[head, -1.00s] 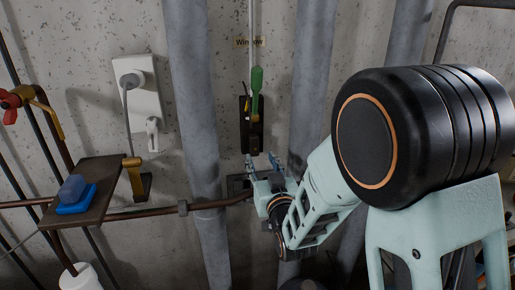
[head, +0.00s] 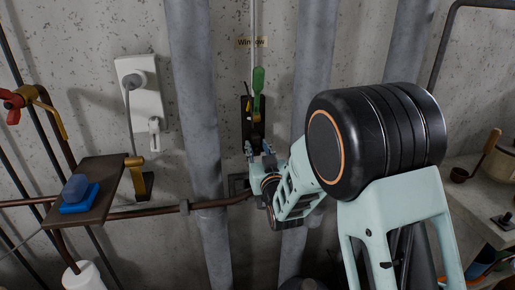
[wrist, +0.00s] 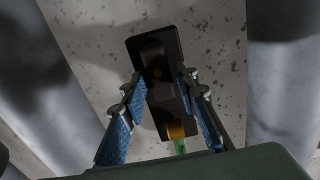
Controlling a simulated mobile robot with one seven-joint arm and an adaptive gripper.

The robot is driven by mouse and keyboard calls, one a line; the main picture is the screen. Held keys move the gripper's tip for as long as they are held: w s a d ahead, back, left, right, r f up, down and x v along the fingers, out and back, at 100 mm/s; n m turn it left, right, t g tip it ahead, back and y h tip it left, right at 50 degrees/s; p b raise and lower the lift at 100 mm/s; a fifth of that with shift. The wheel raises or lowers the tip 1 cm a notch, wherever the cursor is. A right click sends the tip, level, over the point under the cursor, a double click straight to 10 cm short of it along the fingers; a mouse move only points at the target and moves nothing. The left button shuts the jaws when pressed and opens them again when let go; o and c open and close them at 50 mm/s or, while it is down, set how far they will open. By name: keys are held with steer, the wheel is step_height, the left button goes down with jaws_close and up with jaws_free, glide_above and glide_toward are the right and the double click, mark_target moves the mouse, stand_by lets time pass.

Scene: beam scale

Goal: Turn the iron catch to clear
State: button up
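A dark upright plate (head: 245,122) is fixed to the wall below the "Window" label, with a green-handled lever (head: 258,80) at its top. The plate also shows in the wrist view (wrist: 172,46). A dark part with a small brass spot, probably the iron catch (wrist: 157,73), sits on the plate between my fingers. I cannot tell its exact outline or angle. An orange-brass piece (wrist: 176,131) and a bit of green show lower down. My gripper (head: 259,151) is at the plate's lower end, open, with blue-padded fingers (wrist: 161,80) apart on either side.
Grey vertical pipes (head: 194,100) stand left and right of the plate. A copper pipe (head: 155,210) runs below to the left. A small shelf (head: 100,190) holds a blue block, and a white switch box (head: 143,95) hangs above it. A counter (head: 470,210) stands at right.

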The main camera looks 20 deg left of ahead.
jaws_close()
steer(key=shift+f+n+b, duration=0.1)
steer(key=shift+n+b, duration=0.2)
steer(key=shift+b, duration=0.25)
steer(key=n+b, duration=0.2)
steer(key=shift+s+a+f+b, duration=0.1)
steer(key=shift+b, duration=0.3)
steer(key=n+b, duration=0.3)
steer(key=b, duration=0.1)
steer(key=shift+a+f, duration=0.1)
steer(key=shift+a, duration=0.05)
steer(key=n+b, duration=0.3)
steer(key=shift+s+a+n, duration=0.1)
steer(key=shift+s+n, duration=0.05)
steer(key=shift+n, duration=0.25)
steer(key=shift+n+b, duration=0.95)
steer(key=shift+n, duration=0.55)
